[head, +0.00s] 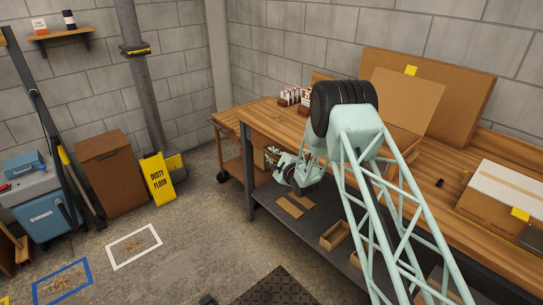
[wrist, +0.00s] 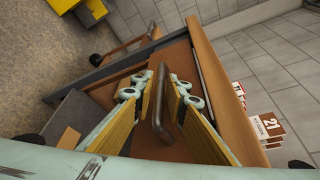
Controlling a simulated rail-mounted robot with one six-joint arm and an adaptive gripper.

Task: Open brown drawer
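The brown drawer (wrist: 178,62) sits under the wooden top of the workbench, its front facing my gripper in the wrist view. A grey metal bar handle (wrist: 163,118) stands out from it. My gripper (wrist: 166,78) is open, with one yellow-padded finger on each side of the handle. I cannot tell whether either pad touches the handle. In the head view my gripper (head: 292,170) is below the bench top near its left end. My arm hides much of the drawer front there.
The workbench (head: 420,185) carries cardboard boxes at the right and small numbered cards (head: 292,97) near its left end. A lower shelf (head: 292,222) holds small wooden pieces. A wooden cart (head: 226,140) stands beside the bench. The floor left of the bench is mostly clear.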

